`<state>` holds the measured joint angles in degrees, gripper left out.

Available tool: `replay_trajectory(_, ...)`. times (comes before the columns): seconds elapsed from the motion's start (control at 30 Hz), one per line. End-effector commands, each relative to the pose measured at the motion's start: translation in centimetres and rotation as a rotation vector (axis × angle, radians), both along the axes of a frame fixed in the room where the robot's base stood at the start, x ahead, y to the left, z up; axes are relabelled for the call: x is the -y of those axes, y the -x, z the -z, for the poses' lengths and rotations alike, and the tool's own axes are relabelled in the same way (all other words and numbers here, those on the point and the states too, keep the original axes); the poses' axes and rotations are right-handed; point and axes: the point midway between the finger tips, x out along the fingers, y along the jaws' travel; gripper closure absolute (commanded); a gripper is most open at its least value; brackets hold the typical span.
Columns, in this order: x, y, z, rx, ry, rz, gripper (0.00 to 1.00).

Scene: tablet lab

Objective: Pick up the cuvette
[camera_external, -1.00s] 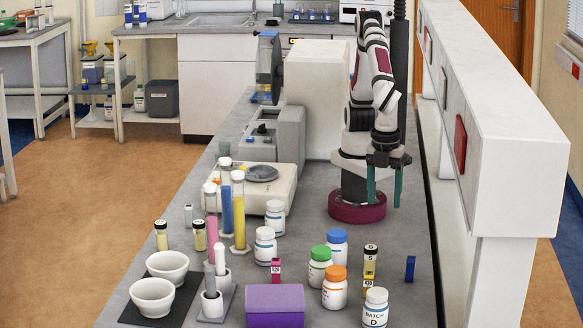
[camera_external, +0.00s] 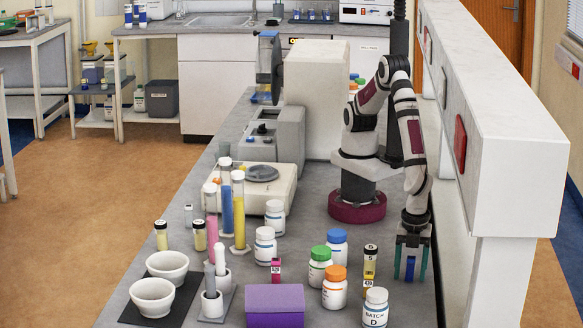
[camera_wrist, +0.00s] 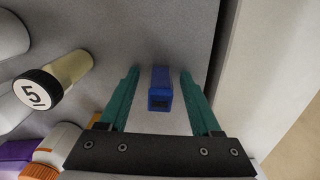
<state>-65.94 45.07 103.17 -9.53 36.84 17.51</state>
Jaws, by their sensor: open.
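A small blue upright block, which looks like the cuvette (camera_external: 410,268), stands on the grey bench near its right edge. In the wrist view the blue cuvette (camera_wrist: 160,88) is between my two green fingers, with a gap on each side. My gripper (camera_external: 411,274) points down around it and is open, with nothing held. The fingers partly frame the cuvette in the outside view.
A vial marked 5 (camera_external: 370,262) stands left of my gripper. Bottles with a white lid (camera_external: 376,308), orange lid (camera_external: 335,290) and green lid (camera_external: 319,268) stand further left. A pink block (camera_external: 276,270) is beyond them. A white partition (camera_external: 505,200) rises on the right.

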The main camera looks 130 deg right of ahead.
Motion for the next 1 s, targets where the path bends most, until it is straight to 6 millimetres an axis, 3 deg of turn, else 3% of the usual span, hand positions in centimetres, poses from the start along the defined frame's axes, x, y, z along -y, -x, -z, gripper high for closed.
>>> replay_trajectory(0.17, 0.0, 0.0, 0.0, 0.001, -0.001, 0.000, 0.39)
replay_trajectory(0.5, 0.0, 0.0, -0.1, 0.001, -0.001, 0.000, 1.00)
replay_trajectory(0.87, 0.0, 0.0, -0.2, 0.000, -0.001, 0.000, 1.00)
replay_trajectory(1.0, -0.1, 0.0, -1.1, 0.001, -0.003, 0.001, 1.00)
